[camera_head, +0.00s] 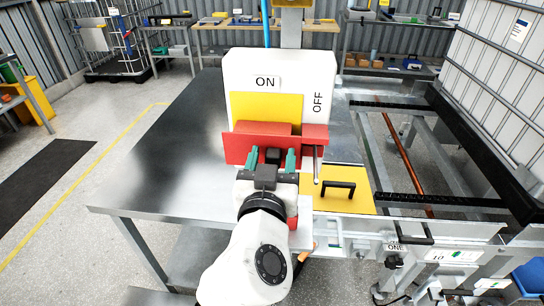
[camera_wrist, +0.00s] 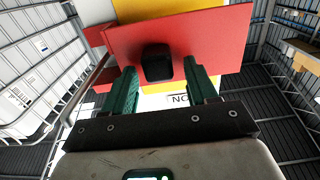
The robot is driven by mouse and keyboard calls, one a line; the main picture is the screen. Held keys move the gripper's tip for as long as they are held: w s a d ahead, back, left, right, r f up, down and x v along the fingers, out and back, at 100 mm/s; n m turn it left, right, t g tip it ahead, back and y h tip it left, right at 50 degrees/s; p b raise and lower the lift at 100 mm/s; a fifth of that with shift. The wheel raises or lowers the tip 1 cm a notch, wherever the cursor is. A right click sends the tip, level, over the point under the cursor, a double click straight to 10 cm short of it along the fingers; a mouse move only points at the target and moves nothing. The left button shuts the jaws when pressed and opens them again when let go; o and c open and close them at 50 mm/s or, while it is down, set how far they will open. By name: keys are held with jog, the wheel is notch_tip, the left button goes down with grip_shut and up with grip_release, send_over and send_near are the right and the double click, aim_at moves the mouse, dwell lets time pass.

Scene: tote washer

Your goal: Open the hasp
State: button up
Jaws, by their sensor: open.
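The hasp is a red plate (camera_head: 237,149) across the front of a white switch box (camera_head: 328,75) marked ON and OFF. It also shows in the wrist view (camera_wrist: 222,38). A black knob (camera_wrist: 157,63) sticks out of the red plate, and it shows small in the head view (camera_head: 272,155). My gripper (camera_head: 272,161) faces the plate with its two green fingers apart, one on each side of the knob. In the wrist view my gripper (camera_wrist: 158,75) shows gaps between the knob and both fingers. I cannot tell how deep the knob sits between them.
A thin metal rod (camera_head: 317,166) hangs at the plate's right end. A yellow panel with a black handle (camera_head: 338,186) lies to the right. A bare steel table (camera_head: 165,150) is on the left, and a metal frame with rails (camera_head: 400,197) is on the right.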

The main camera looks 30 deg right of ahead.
grip_shut()
dwell(0.5)
